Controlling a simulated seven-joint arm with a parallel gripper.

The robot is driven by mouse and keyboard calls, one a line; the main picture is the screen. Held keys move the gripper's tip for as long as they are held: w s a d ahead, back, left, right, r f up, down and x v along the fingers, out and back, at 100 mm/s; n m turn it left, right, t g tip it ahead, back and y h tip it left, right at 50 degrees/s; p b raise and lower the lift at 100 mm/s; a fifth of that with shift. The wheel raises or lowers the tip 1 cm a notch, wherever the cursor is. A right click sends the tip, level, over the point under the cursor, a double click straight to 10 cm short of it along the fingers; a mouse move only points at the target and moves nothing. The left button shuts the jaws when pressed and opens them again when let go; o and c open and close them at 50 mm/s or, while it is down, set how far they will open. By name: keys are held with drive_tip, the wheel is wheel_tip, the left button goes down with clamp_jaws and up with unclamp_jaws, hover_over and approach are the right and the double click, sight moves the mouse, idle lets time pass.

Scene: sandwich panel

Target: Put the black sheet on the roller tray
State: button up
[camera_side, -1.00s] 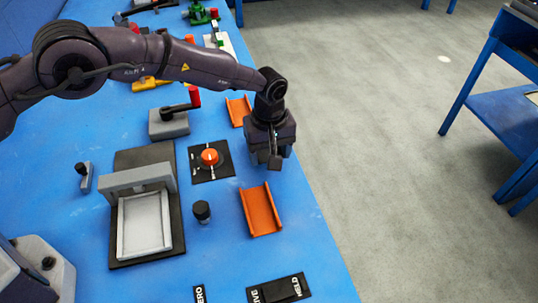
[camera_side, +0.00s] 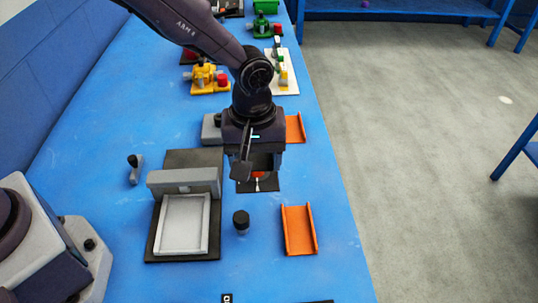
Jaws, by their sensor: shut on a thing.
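An empty orange tray (camera_side: 299,230) lies front right, another (camera_side: 294,128) behind my gripper. A black-topped knob (camera_side: 241,221) stands between grey and orange trays. The dial's black plate (camera_side: 270,186) is partly hidden. A small grey lever (camera_side: 135,168) stands left.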

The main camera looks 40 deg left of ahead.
drive_tip(key=s, duration=0.7)
hover_over(181, 247)
drive_tip(key=shift+s+d+f, duration=0.1)
drive_tip(key=shift+f, duration=1.6)
drive_tip(key=shift+s+d+f, duration=0.1)
drive_tip(key=shift+f, duration=1.55)
drive_tip(key=shift+f, duration=0.35)
drive_tip(key=shift+f, duration=0.55)
drive_tip(key=shift+f, duration=0.15)
drive_tip(key=shift+f, duration=0.4)
drive_tip(key=shift+f, duration=0.15)
drive_tip(key=shift+w+a, duration=0.2)
